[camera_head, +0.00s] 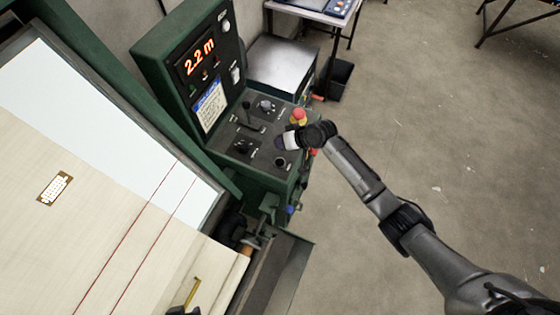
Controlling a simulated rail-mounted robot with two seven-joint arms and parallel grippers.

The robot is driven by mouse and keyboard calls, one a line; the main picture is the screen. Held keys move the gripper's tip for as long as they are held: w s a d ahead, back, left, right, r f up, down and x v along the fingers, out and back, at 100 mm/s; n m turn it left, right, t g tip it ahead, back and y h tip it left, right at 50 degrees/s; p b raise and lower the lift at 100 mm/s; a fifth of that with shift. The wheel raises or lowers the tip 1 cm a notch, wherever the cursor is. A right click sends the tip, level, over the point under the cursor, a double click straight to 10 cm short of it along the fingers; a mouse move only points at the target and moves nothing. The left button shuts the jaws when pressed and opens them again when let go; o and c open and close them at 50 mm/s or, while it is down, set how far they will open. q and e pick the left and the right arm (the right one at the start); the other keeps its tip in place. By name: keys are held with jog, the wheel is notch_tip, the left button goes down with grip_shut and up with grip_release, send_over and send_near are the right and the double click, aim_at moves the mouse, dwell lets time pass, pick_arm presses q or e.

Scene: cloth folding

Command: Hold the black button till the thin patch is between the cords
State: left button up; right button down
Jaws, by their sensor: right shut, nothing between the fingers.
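The cloth (60,250) is cream and lies over a pale lit board. A small light patch with a dark ragged edge (54,188), seemingly the thin patch, lies left of both cords. The two thin red cords, left (130,231) and right (155,243), run slantwise over the cloth. My right gripper (279,143) is shut and empty over the control panel. A round black button (280,162) shows just below its tips; I cannot tell whether they touch the panel. My left gripper is not in view.
The green control box has a display (199,57) reading 2.2 m. Its panel (262,133) bears knobs, a lever and a red and yellow stop button (298,116). A metal-topped cabinet (283,62) stands behind. Open concrete floor (430,130) lies to the right.

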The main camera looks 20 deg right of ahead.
jog(key=shift+f+b, duration=1.1)
jog(key=shift+f, duration=0.05)
jog(key=b, duration=0.5)
send_over(281, 161)
notch_tip(281, 161, down, 5)
jog(key=shift+w+r, duration=0.1)
jog(key=shift+f, duration=0.85)
jog(key=shift+b, duration=0.3)
jog(key=shift+f, duration=0.15)
jog(key=shift+f, duration=0.25)
